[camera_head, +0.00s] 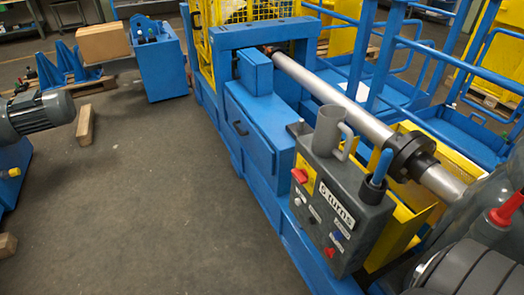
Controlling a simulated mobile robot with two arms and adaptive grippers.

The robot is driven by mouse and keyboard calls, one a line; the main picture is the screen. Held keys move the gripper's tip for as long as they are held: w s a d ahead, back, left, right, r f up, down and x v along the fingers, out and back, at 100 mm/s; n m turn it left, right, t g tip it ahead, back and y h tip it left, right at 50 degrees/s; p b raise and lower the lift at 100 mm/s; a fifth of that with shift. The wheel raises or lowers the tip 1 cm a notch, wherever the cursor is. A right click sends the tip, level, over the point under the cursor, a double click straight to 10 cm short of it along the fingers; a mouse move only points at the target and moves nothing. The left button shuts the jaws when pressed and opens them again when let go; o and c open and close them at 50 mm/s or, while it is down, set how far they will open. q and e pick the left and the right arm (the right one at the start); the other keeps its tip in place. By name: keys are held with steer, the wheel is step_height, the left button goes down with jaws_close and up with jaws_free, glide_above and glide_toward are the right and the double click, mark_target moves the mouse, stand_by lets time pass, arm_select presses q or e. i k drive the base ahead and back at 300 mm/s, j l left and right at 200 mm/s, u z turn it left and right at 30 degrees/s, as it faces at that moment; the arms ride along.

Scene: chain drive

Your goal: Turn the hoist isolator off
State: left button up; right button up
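A dark grey control box (343,205) stands on the blue machine frame, right of centre. A red rotary switch (300,174) with a bit of yellow around it is at the upper left of its face. A second red part (329,252) sits low on the face. Small knobs and a white label lie between them. I cannot read which control is the hoist isolator, nor the switch position. Neither gripper can be made out.
A grey mug (328,130) and a blue-handled item (380,168) stand on the control box. A long steel shaft (335,98) runs behind it. Dark rounded parts (465,272) fill the lower right corner. The grey floor (160,200) to the left is mostly clear.

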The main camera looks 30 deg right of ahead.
mark_target(301, 176)
steer(key=i+j+z, duration=0.1)
steer(key=i+z, duration=0.15)
steer(key=i, duration=0.25)
steer(key=i+j+z, duration=0.15)
steer(key=i+z, duration=0.15)
steer(key=i, duration=0.25)
steer(key=i+j+z, duration=0.25)
steer(key=i, duration=0.25)
